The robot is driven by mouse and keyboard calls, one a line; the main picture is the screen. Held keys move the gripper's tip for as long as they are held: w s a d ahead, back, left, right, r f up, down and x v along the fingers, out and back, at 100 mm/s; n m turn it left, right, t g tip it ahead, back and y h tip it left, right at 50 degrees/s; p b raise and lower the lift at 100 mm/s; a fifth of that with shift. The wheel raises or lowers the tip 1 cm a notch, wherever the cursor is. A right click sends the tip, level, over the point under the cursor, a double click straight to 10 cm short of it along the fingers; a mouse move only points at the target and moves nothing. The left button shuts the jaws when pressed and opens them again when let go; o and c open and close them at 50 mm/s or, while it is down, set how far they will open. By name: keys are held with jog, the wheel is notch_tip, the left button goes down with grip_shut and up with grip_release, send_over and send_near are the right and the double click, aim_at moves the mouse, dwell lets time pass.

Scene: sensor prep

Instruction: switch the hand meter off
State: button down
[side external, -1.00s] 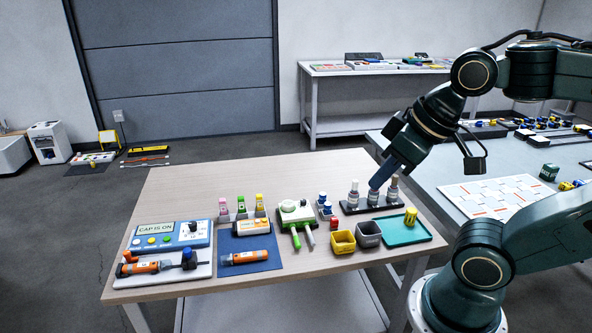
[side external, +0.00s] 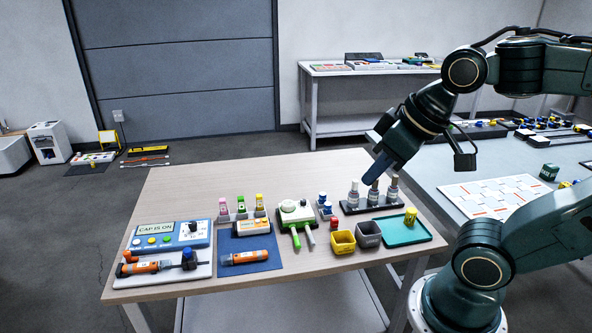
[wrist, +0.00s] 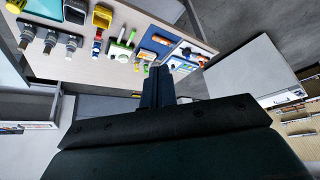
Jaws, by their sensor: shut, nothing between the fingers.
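I cannot tell for certain which device is the hand meter. An orange-and-white device with small buttons (side external: 252,227) lies at the top of the blue mat (side external: 262,243). A blue-and-white box (side external: 170,236) with a dial and a display reading "CAP IS ON" stands to its left. A white-and-green unit (side external: 296,211) with a round knob stands to its right. No switch position is readable. My gripper (side external: 376,174) is shut and empty, over the row of grey-and-white bottles (side external: 353,194), right of these devices. Its closed fingers (wrist: 158,87) also show in the wrist view.
An orange probe (side external: 245,257) lies on the mat; another (side external: 146,267) lies on the white tray (side external: 192,274). Yellow (side external: 342,242) and grey (side external: 368,235) bins and a teal tray (side external: 405,236) stand front right. The table's back (side external: 240,170) is clear.

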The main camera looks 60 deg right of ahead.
jog(key=w+d+m, duration=0.2)
jog(key=w+m, duration=0.1)
jog(key=w, duration=1)
jog(key=m+t+h, duration=0.1)
jog(key=m+t, duration=0.2)
jog(key=m, duration=0.5)
send_over(260, 224)
notch_tip(260, 224, down, 24)
jog(key=shift+f, duration=0.1)
jog(key=shift+f, duration=4.3)
